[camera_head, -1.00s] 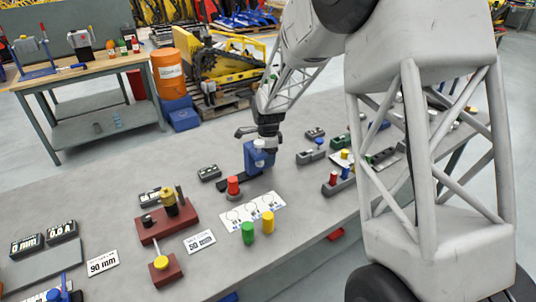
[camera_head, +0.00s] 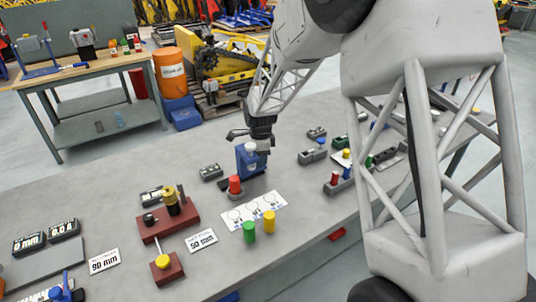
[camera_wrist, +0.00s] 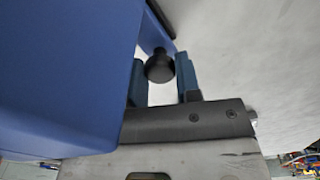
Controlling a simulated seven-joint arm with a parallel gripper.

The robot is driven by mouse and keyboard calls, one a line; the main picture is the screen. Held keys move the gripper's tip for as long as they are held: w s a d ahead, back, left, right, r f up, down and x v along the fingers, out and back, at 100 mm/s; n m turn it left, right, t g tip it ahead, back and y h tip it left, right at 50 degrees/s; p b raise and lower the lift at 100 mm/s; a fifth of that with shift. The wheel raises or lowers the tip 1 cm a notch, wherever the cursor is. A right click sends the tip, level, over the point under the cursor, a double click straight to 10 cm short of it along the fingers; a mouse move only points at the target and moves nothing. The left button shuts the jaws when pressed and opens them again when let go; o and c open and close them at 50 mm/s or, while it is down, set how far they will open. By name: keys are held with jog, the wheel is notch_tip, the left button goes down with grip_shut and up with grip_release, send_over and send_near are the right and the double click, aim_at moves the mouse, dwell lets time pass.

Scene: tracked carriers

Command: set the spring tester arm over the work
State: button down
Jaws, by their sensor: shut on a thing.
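The blue spring tester arm (camera_head: 248,160) stands at the middle of the bench, over a dark base strip. A red cylinder (camera_head: 235,184), which may be the work, stands upright on the strip, in front of the blue part and slightly left of it. My gripper (camera_wrist: 161,74) is shut on a black round knob (camera_wrist: 160,66), which sits between its two blue fingers in the wrist view. A large blue body (camera_wrist: 60,70) of the tester fills the left of that view. In the head view my wrist hides the knob.
A white card with circles (camera_head: 254,210) lies in front, with green (camera_head: 249,231) and yellow (camera_head: 269,222) cylinders at its edge. A brown fixture (camera_head: 169,220) stands left. A small dark display (camera_head: 210,172) is close behind left. Several small fixtures stand right.

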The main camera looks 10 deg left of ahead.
aim_at(243, 147)
jog(key=s+a, duration=0.4)
jog(key=shift+s+a, duration=0.4)
jog(key=c, duration=0.8)
grip_release()
jog(key=shift+r, duration=0.15)
jog(key=shift+r, duration=3.8)
